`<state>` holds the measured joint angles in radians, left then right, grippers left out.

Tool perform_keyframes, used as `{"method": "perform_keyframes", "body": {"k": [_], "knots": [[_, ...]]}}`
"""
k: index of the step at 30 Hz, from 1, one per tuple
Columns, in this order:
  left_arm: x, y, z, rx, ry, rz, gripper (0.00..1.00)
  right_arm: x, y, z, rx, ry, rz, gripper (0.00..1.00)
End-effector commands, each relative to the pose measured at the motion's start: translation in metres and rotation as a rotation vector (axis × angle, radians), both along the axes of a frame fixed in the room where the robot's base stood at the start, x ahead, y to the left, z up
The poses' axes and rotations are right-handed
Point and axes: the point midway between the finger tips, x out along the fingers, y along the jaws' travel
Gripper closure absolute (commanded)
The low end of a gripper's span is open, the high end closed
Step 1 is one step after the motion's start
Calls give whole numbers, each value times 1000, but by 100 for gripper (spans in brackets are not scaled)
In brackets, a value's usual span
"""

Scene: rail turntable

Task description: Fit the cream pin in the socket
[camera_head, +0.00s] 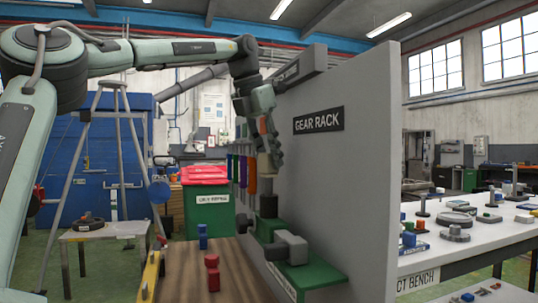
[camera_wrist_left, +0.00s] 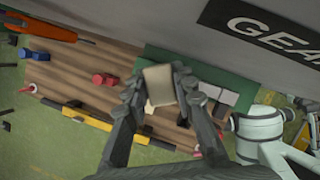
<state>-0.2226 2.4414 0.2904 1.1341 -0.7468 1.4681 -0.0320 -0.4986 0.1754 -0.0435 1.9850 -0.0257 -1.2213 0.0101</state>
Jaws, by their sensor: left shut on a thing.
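My left gripper (camera_head: 266,165) reaches down beside the grey GEAR RACK panel, above the green shelf (camera_head: 318,272). In the left wrist view, the left gripper (camera_wrist_left: 160,98) is shut on the cream pin (camera_wrist_left: 158,84), with its end face towards the camera. In the head view, a small tan part below the fingers seems to be the pin, but it is mostly hidden. A dark upright block (camera_head: 268,206) stands on the shelf just below; it may be the socket. I cannot tell whether pin and block touch. My right gripper is not in view.
The tall panel (camera_head: 350,180) blocks the right side. A red-lidded green bin (camera_head: 207,205) is behind.

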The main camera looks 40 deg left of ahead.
Motion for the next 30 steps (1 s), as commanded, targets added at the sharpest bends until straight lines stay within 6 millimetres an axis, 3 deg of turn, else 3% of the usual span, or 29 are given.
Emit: {"method": "perform_keyframes", "body": {"k": [30], "knots": [[0, 0, -26, 0, -2, 0, 100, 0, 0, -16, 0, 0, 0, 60]]}}
